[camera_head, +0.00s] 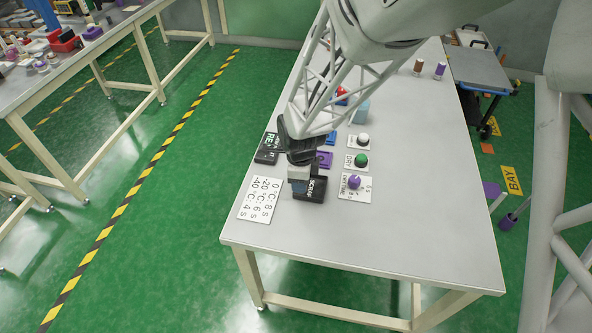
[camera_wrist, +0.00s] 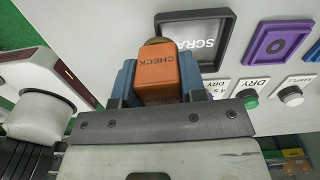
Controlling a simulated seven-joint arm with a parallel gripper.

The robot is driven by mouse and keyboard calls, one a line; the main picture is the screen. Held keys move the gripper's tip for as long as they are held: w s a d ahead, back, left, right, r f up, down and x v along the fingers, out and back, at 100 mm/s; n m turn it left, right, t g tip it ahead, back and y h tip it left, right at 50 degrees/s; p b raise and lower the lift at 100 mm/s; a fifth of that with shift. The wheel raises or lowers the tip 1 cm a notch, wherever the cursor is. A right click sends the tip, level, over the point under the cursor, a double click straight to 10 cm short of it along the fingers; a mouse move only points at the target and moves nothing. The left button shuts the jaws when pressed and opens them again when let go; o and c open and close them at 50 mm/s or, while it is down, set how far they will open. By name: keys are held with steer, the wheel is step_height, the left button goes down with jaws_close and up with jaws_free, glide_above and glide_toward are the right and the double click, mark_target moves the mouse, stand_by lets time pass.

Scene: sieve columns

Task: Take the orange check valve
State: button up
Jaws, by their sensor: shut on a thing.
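The orange check valve (camera_wrist: 158,72) is a block marked CHECK, seen upright between the two blue fingers in the wrist view. My gripper (camera_wrist: 157,82) is shut on it, with a finger against each side. Behind the valve in the wrist view is a black square tray (camera_wrist: 229,38) marked SCRAP. In the head view my gripper (camera_head: 299,187) is low over the near part of the table, at the left side of the SCRAP tray (camera_head: 312,198). The valve is hidden there by the gripper. I cannot tell whether it touches anything below.
A purple frame (camera_wrist: 278,40) lies right of the tray. Plates with green (camera_head: 361,160), purple (camera_head: 354,180) and white (camera_head: 363,139) knobs stand right. A printed temperature card (camera_head: 261,200) lies left.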

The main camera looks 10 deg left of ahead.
steer(key=shift+s+d+r, duration=0.1)
steer(key=shift+s+d, duration=0.4)
steer(key=shift+s, duration=0.3)
stand_by(0.4)
